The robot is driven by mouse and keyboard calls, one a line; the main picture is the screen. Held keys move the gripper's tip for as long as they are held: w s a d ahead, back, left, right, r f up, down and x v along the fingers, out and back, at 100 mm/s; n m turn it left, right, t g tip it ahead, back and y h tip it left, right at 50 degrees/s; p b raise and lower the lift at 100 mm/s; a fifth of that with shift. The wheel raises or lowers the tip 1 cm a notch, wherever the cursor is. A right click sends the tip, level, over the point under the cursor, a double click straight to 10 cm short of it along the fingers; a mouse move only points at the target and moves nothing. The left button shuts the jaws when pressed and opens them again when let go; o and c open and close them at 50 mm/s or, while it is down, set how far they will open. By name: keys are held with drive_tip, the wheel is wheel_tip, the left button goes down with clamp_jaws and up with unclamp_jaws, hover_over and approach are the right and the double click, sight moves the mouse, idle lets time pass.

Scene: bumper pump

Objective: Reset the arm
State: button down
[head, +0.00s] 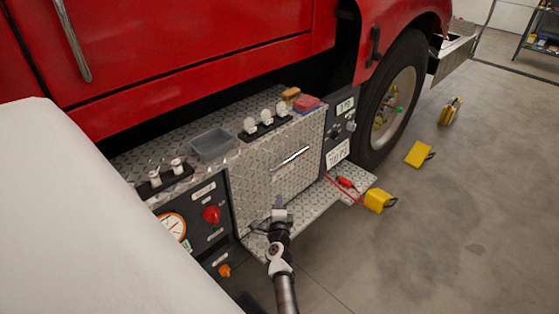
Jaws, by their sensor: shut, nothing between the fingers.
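My gripper (279,203) shows in the lower middle of the head view, at the end of my dark and silver arm that reaches up from the bottom edge. Its fingers are small and purplish, and it is shut and empty. It appears in front of the lower part of the diamond-plate panel (262,185) of the pump unit, above the plate step (310,205). I cannot tell whether it touches the panel.
A silver handle (289,158) crosses the panel. A clear bin (213,143) sits on top. A red knob (211,214) and gauge (173,226) are at left. Yellow blocks (418,154) lie on the floor by the wheel (393,102). Floor at right is mostly clear.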

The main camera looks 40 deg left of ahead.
drive_tip(key=shift+v, duration=1.15)
